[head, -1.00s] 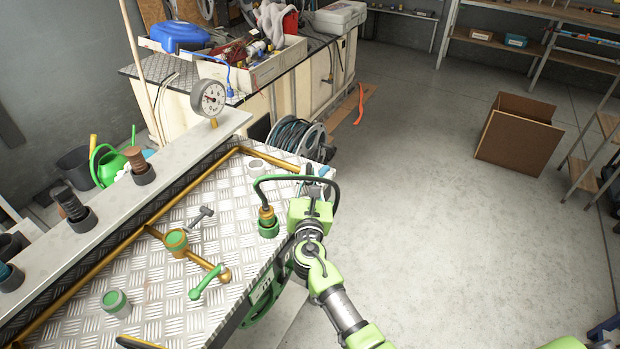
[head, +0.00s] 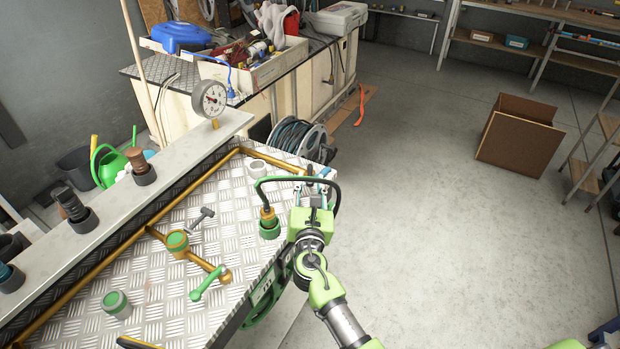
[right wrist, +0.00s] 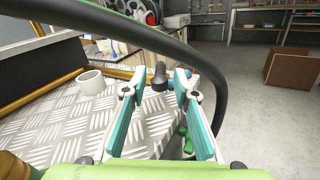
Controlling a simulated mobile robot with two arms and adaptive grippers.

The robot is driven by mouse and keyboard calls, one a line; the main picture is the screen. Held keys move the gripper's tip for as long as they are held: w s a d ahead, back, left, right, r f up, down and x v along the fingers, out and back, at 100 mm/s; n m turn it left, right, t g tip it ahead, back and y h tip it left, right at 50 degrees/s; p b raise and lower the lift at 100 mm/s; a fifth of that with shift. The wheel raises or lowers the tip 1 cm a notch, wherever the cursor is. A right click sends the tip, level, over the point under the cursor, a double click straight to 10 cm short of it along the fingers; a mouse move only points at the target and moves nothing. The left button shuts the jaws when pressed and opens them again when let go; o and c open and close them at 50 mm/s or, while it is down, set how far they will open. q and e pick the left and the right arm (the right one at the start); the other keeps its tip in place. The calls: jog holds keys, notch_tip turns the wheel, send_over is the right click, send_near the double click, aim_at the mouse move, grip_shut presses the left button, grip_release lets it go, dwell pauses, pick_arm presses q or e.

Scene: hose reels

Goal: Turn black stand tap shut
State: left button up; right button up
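In the right wrist view a dark upright tap-like piece (right wrist: 160,77) stands near the far edge of the metal bench, by the end of a brass pipe. It looks like the black stand tap, but its handle position is unclear. My right gripper (right wrist: 159,92) is open, with its two teal-lined fingers apart. The dark piece shows in the gap between them, seemingly just beyond the tips, and I see no contact. In the head view my right gripper (head: 314,180) is over the bench's right corner and hides that spot. My left gripper is not in view.
The chequer-plate bench (head: 160,285) carries a white ring (head: 257,167), a green-handled lever (head: 209,283), a small grey lever (head: 201,217) and a brass-green fitting (head: 268,224) close to my right gripper. A hose reel (head: 298,138) stands behind.

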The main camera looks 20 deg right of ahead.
jog(key=v, duration=0.9)
jog(key=shift+s, duration=0.4)
jog(key=shift+a, duration=0.1)
